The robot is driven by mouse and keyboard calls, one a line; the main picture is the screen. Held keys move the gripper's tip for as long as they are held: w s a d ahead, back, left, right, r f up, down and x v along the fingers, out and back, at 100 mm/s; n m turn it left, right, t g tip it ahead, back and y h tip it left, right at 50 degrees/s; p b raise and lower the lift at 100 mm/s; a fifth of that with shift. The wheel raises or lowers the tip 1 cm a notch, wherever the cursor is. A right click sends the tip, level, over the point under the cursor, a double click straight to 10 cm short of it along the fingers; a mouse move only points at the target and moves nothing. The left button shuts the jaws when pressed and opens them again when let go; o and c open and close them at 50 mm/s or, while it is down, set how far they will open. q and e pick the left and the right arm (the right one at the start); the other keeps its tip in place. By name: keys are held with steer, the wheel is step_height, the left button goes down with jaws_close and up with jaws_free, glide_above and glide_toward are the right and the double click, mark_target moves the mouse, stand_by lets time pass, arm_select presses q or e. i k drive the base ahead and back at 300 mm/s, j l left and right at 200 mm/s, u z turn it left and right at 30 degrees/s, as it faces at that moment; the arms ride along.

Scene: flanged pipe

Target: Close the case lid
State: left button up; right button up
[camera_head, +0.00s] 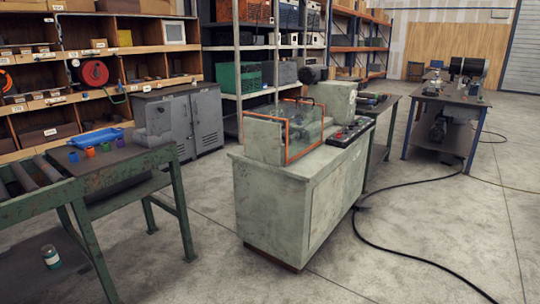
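No thing in view is plainly a case with a lid. The closest match is a clear cover with an orange frame (287,142) on top of a grey-green machine cabinet (272,200) at the centre. Its orange edges stand upright, with clear panels between them. I cannot tell whether this cover is open or shut, or where it hinges. Neither of my grippers is in view.
A green-legged workbench (123,158) with a blue tray (96,138) stands at the left. A grey cabinet (195,122) stands behind. A black cable (400,252) lies across the floor at right. Open concrete floor (200,270) lies before the machine.

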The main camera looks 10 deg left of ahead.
mark_target(158, 115)
steer(key=i+j+u, duration=0.15)
steer(key=i+u, duration=1)
